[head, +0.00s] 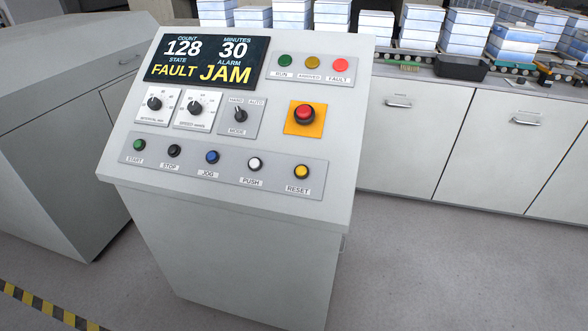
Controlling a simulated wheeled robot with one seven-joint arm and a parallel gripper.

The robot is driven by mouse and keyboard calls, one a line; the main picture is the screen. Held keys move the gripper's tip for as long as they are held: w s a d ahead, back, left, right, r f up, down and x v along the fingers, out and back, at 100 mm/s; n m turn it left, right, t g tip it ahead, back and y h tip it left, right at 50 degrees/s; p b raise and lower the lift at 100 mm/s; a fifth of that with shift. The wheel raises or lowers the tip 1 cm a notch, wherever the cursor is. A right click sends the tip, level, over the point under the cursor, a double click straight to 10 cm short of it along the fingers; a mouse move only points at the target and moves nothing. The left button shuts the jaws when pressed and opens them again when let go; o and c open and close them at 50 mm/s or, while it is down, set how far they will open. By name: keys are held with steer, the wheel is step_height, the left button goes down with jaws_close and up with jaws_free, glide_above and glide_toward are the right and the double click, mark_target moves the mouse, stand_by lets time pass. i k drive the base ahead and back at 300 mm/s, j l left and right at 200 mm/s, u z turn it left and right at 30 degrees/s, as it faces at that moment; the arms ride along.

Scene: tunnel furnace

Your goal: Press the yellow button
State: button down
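The yellow button (301,172) is a small round push button at the right end of the lower button row, with a "RESET" label below it. It sits on a grey strip (222,164) on the sloped face of a light grey control console (335,130). In the same row to its left are a green START button (139,145), a black STOP button (174,151), a blue JOG button (212,157) and a white PUSH button (254,164). My gripper is not in view.
A red emergency stop (305,114) on a yellow plate sits just above the yellow button. The display (207,60) reads FAULT and JAM, and the red lamp (340,65) looks bright. Cabinets (415,135) with stacked white blocks stand behind. The floor (450,270) at right is clear.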

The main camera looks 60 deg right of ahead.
mark_target(300, 171)
steer(key=k+j, duration=0.1)
steer(key=k, duration=0.4)
steer(key=k+j, duration=0.1)
steer(key=k, duration=0.4)
